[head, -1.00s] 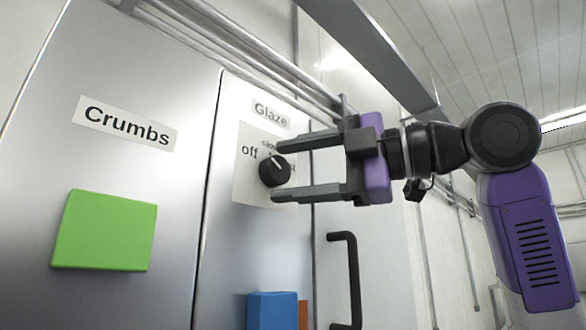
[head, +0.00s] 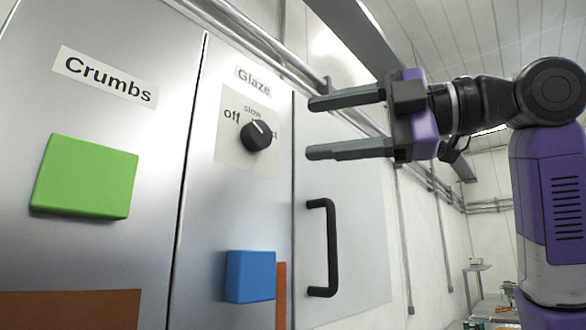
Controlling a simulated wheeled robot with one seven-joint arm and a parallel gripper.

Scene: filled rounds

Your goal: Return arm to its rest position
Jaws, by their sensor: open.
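My gripper (head: 308,127) has two long dark fingers, spread apart and pointing left, with nothing between them. It is in the upper middle of the head view, to the right of the black knob (head: 257,136) and clear of it. The knob sits on a white dial plate (head: 235,150) under the "Glaze" label (head: 254,81). Its white pointer mark is near the "slow" word. The last word on the plate is partly hidden by the knob.
A green block (head: 85,177) is on the panel under the "Crumbs" label (head: 105,76). A blue block (head: 250,276) and a black door handle (head: 330,247) are lower down. Pipes (head: 262,50) run above the panels. Open space shows at the lower right.

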